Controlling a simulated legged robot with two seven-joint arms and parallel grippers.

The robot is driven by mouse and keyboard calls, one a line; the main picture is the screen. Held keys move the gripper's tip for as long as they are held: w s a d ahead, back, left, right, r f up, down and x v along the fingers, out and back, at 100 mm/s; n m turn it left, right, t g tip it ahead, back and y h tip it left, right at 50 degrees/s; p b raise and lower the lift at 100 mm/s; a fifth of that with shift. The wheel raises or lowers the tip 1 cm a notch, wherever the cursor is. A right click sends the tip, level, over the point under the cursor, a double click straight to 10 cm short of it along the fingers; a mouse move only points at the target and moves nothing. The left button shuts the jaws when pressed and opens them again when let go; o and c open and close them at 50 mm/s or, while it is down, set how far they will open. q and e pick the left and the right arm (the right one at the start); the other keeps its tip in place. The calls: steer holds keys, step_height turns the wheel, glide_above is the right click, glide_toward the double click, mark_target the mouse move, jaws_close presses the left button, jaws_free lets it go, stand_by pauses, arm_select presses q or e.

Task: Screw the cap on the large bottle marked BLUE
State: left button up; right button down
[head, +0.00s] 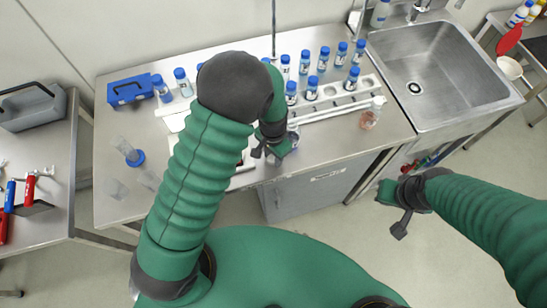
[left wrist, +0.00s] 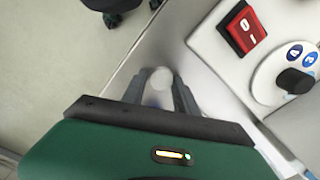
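My left gripper (head: 268,152) hangs by the front edge of the steel bench, under my bent green arm. In the left wrist view its two dark fingers (left wrist: 163,85) stand apart, with a pale round patch between their tips; I cannot tell whether they grip it. My right gripper (head: 401,212) is over the floor, right of the bench; its finger gap is unclear. Several blue-capped bottles stand on the bench, including a larger one (head: 183,82) at the left. Their labels are too small to read, so I cannot tell which is marked BLUE. A loose cap is not clearly seen.
A white rack (head: 330,92) lies among the bottles. A blue box (head: 129,90) and clear glassware (head: 126,150) are at the left. A red switch (left wrist: 242,29) shows in the left wrist view.

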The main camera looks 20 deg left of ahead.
arm_select(q)
steer(key=shift+a, duration=0.25)
jaws_close()
arm_select(e)
steer(key=shift+a, duration=0.25)
arm_select(q)
steer(key=shift+d+r, duration=0.1)
arm_select(e)
steer(key=shift+r, duration=0.1)
